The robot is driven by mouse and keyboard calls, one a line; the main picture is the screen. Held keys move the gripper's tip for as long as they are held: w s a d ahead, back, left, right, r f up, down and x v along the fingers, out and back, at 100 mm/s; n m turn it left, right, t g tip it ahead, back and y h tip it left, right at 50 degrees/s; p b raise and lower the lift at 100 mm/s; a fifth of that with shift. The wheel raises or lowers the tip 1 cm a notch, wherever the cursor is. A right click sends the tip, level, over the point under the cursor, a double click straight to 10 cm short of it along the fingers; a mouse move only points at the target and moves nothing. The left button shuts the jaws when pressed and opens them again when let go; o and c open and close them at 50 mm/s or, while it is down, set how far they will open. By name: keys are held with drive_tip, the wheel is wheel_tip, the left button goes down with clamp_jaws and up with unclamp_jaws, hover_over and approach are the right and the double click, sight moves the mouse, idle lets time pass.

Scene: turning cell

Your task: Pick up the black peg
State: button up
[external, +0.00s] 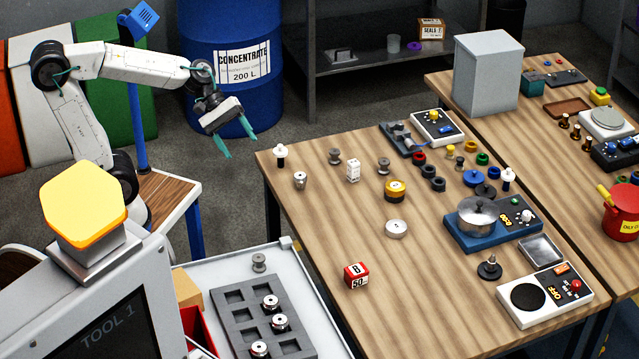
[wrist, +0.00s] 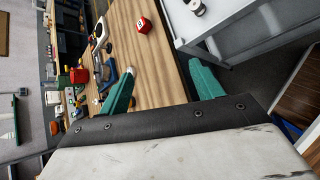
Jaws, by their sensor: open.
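I cannot tell for sure which piece is the black peg. A small black piece with a white top (external: 281,157) stands upright near the table's far left corner. A similar black piece with a white top (external: 508,180) stands beyond the steel pot. My gripper (external: 241,148) is open and empty, its teal fingers hanging in the air just off the left edge of the table, left of the nearer white-topped piece. In the wrist view the open fingers (wrist: 162,68) are spread, and a small pale thing shows at the left fingertip, partly hidden.
The wooden table (external: 330,235) holds a red block (external: 356,275), a white disc (external: 396,229), a yellow-black round piece (external: 395,190) and a blue-based pot (external: 478,212). A grey tray (external: 236,338) with silver parts lies at front left. A blue drum (external: 232,30) stands behind my gripper.

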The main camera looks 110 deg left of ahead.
drive_tip(key=s+a+n+t+y, duration=0.1)
drive_tip(key=a+n+t+y, duration=0.25)
drive_tip(key=a+n, duration=0.8)
drive_tip(key=n+y, duration=0.5)
drive_tip(key=n, duration=0.1)
hover_over(281, 159)
drive_tip(key=s+d, duration=0.2)
drive_tip(key=s, duration=0.3)
drive_tip(key=f, duration=2)
drive_tip(key=shift+s+a+f, duration=0.15)
drive_tip(key=shift+s+f, duration=0.05)
drive_tip(key=shift+s, duration=0.05)
drive_tip(key=shift+f, duration=0.25)
drive_tip(key=shift+w+a+f, duration=0.1)
drive_tip(key=shift+w+f, duration=0.1)
drive_tip(key=shift+w, duration=0.15)
drive_tip(key=x, duration=0.3)
drive_tip(key=a+x, duration=0.1)
drive_tip(key=x, duration=0.3)
drive_tip(key=shift+s, duration=0.15)
drive_tip(key=c, duration=1.2)
